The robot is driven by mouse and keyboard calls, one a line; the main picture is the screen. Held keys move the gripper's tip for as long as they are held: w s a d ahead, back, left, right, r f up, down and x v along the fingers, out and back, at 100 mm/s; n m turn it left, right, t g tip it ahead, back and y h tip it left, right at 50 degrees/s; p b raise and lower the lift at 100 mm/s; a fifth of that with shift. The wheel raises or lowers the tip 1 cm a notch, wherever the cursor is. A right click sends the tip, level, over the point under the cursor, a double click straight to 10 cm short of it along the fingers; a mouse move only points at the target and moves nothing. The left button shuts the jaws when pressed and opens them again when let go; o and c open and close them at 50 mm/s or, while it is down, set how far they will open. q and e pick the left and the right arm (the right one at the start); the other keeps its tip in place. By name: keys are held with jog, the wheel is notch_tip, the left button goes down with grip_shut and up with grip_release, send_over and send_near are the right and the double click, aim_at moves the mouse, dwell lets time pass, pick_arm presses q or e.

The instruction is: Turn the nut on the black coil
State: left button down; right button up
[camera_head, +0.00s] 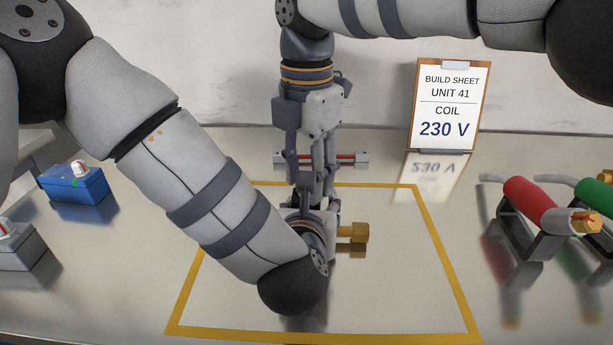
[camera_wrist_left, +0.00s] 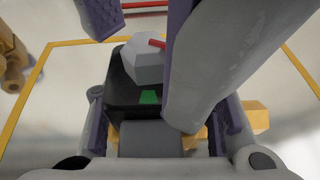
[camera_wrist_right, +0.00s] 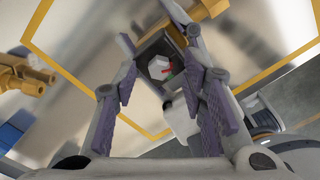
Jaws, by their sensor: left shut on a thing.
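The black coil (camera_wrist_left: 122,92) stands on a brass valve body (camera_head: 353,233) inside the yellow outline. A pale grey hex nut with a red pointer (camera_wrist_left: 140,66) sits on top of it; a green mark (camera_wrist_left: 149,97) shows on the coil. The nut also shows in the right wrist view (camera_wrist_right: 159,67). My left gripper (camera_wrist_left: 160,132) is shut on the black coil from the side, mostly hidden by its own arm in the head view. My right gripper (camera_head: 314,190) points down above the coil. Its fingers (camera_wrist_right: 165,100) are open, on either side of the nut and apart from it.
A build sheet (camera_head: 443,105) reads COIL 230 V. A blue coil (camera_head: 75,187) and a grey one (camera_head: 25,247) stand at the left. Red (camera_head: 530,203) and green (camera_head: 590,194) cylinders rest at the right. A red bar (camera_head: 345,159) lies behind my right gripper.

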jog(key=shift+f, duration=0.4)
jog(key=shift+c, duration=0.4)
grip_shut()
jog(key=shift+m, duration=0.5)
jog(key=m, duration=1.1)
jog(key=shift+m, duration=0.4)
